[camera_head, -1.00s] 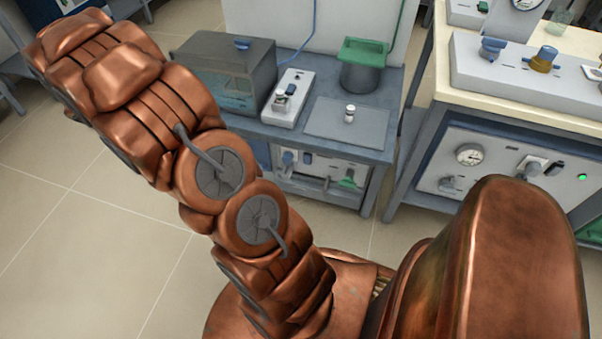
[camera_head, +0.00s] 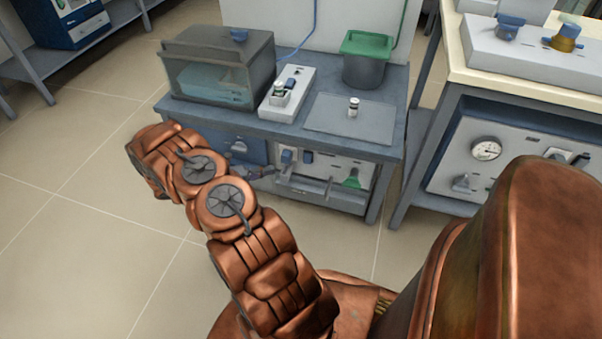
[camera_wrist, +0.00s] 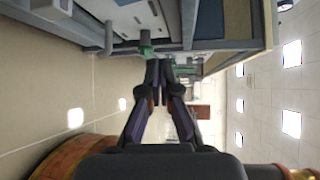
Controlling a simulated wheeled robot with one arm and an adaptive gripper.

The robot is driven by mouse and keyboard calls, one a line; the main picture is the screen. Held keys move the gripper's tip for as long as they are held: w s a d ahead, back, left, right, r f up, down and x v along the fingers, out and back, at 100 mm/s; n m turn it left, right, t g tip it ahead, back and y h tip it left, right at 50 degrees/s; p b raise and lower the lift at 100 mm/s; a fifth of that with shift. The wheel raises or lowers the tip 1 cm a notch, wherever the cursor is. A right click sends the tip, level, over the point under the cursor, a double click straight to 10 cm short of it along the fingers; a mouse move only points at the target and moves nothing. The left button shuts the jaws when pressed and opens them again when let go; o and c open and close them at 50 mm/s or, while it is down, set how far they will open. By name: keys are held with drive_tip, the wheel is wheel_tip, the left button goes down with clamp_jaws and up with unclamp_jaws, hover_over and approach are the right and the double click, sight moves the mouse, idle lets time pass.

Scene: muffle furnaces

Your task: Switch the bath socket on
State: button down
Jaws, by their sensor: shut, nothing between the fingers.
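The glass-walled water bath (camera_head: 222,72) stands on the left of the grey bench. Beside it lies a white socket strip (camera_head: 287,95) with a plug in it and a blue switch; whether the switch is on or off is too small to tell. Below the bench top is a white panel (camera_head: 325,168) with a blue-grey knob, a dark switch and a green part. My gripper (camera_wrist: 159,68) is shut and empty in the wrist view, pointing toward the bench side. In the head view my arm hides much of it, near the panel's left end, lower than the socket strip.
A grey plate (camera_head: 335,119) with a small vial (camera_head: 353,107) lies right of the strip. A green-rimmed pot (camera_head: 366,60) stands behind it. Another bench with a gauge panel (camera_head: 500,155) is at the right. Floor (camera_head: 90,225) is free at the left.

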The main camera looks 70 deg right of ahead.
wheel_tip(320, 180, down, 7)
drive_tip(key=d+n+b, duration=0.1)
drive_tip(key=n, duration=0.1)
drive_tip(key=shift+s+n+t+h, duration=0.3)
drive_tip(key=shift+s+n, duration=0.05)
drive_tip(key=shift+n, duration=0.05)
drive_tip(key=shift+d, duration=0.15)
drive_tip(key=b, duration=0.4)
approach(310, 163)
drive_tip(key=s+d, duration=0.3)
drive_tip(key=s, duration=0.1)
drive_tip(key=shift+d+f, duration=0.45)
drive_tip(key=shift+d, duration=0.4)
drive_tip(key=shift+f, duration=0.1)
